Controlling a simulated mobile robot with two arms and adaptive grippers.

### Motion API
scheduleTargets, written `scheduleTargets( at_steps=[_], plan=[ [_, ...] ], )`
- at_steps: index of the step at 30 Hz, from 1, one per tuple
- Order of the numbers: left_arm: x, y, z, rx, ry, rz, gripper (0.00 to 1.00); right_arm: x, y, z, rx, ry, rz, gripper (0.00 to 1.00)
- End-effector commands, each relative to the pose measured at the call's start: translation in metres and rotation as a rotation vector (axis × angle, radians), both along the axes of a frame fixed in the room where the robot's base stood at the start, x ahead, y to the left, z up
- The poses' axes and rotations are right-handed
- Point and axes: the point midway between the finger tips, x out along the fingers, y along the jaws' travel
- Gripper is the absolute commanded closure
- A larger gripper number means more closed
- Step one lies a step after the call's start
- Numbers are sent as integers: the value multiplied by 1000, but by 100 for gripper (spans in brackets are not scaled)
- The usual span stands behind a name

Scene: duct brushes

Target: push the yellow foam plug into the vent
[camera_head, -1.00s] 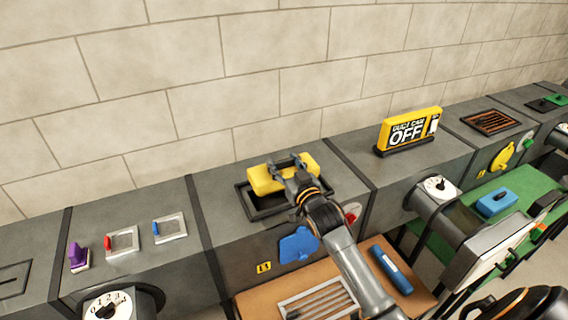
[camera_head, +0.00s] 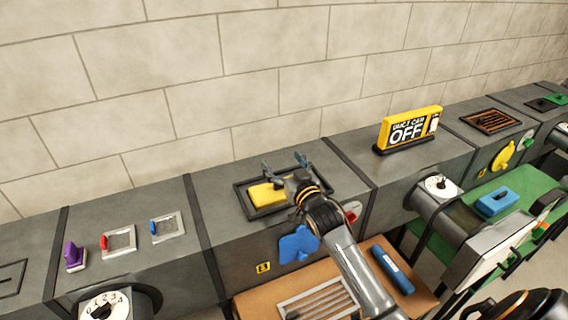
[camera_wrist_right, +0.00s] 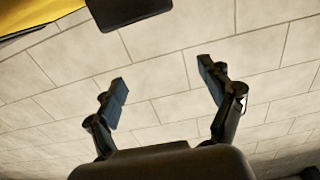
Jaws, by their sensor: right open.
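The yellow foam plug (camera_head: 266,195) sits low inside the dark-framed vent opening (camera_head: 241,203) on top of the grey duct. Part of the plug's right side is hidden by my right gripper. My right gripper (camera_head: 284,163) is open and empty, with its fingers spread above the far right part of the vent. In the right wrist view, my right gripper (camera_wrist_right: 162,85) shows two separated fingers with only the wall between them. I cannot tell whether the gripper body touches the plug. My left gripper is not in view.
A yellow "duct cam off" sign (camera_head: 410,130) stands on the duct to the right. A slatted grille (camera_head: 318,301) and a blue cylinder (camera_head: 392,270) lie on the brown shelf in front. A blue flap (camera_head: 298,244) hangs on the duct's front. The brick wall is behind.

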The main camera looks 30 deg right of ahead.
Motion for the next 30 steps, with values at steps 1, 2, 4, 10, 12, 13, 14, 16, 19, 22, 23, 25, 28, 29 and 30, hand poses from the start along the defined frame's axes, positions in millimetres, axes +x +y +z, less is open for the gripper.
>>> scheduleTargets(
  at_steps=[1,2,4,10,12,13,14,16,19,22,23,25,28,29,30],
  plan=[
    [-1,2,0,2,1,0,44,-1,0,0,0,1,0,19],
    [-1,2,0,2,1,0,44,-2,0,-1,0,1,0,19],
    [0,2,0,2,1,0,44,-8,1,-2,0,2,0,19],
    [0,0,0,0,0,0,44,-45,3,-2,1,2,0,19],
    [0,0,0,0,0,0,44,-61,4,-2,1,3,1,19],
    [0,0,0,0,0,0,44,-67,4,-2,1,3,0,19],
    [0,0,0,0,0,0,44,-74,5,-2,1,3,0,19],
    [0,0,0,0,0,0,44,-87,5,-1,1,2,0,19],
    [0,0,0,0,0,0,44,-103,6,-1,1,2,0,19],
    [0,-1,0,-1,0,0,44,-113,7,-1,1,1,0,19],
    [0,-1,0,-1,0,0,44,-116,7,-1,0,1,0,19],
    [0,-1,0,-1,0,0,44,-119,7,0,0,1,0,19],
    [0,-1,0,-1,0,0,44,-120,7,0,0,0,0,19],
    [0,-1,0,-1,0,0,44,-120,7,0,0,-1,0,19],
    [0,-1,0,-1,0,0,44,-120,7,0,0,-1,0,19]
  ],
)
